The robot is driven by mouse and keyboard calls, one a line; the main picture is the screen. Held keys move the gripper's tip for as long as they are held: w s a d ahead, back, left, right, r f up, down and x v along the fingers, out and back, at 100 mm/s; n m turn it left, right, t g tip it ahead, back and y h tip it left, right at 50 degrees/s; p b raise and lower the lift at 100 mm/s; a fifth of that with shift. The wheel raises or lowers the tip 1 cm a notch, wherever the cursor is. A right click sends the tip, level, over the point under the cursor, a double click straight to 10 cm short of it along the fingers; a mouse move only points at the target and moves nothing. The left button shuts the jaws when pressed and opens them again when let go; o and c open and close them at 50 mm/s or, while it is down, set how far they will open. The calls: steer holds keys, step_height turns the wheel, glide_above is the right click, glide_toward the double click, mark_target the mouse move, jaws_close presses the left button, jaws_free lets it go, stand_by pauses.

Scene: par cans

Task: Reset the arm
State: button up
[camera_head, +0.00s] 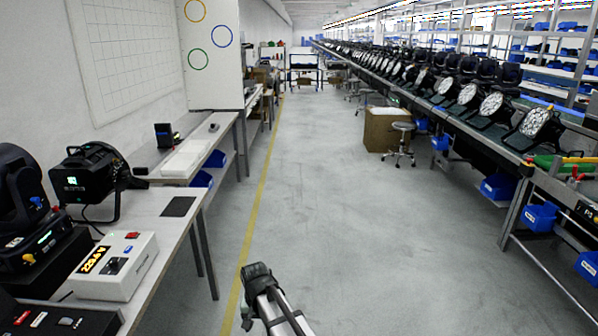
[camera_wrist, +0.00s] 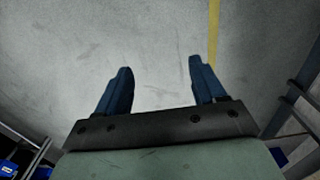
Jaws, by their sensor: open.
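In the wrist view my gripper (camera_wrist: 158,82) is open, with its two blue fingers apart. Nothing is between the fingers; only grey floor shows beyond them. In the head view part of my arm shows at the bottom centre, above the aisle floor and to the right of the left workbench. The fingertips cannot be made out in the head view.
The left workbench (camera_head: 150,225) holds a par can light (camera_head: 85,180), a white power box (camera_head: 115,265) and a black pad (camera_head: 179,206). A long bench of lights (camera_head: 540,122) runs along the right. A stool (camera_head: 403,140) stands by a cardboard box (camera_head: 383,130). The middle aisle is clear.

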steer(key=s+d+f, duration=0.3)
steer(key=d, duration=0.7)
steer(key=s+d+f, duration=0.2)
steer(key=d+f, duration=0.1)
steer(key=d, duration=0.6)
steer(key=s+d+f, duration=0.3)
steer(key=d, duration=0.7)
steer(key=s+f+g, duration=0.3)
steer(key=s+f, duration=0.7)
steer(key=s, duration=0.5)
steer(key=s+f+g, duration=0.3)
steer(key=s+f, duration=0.8)
steer(key=s, duration=0.3)
steer(key=shift+s+g, duration=0.35)
steer(key=shift+g, duration=0.05)
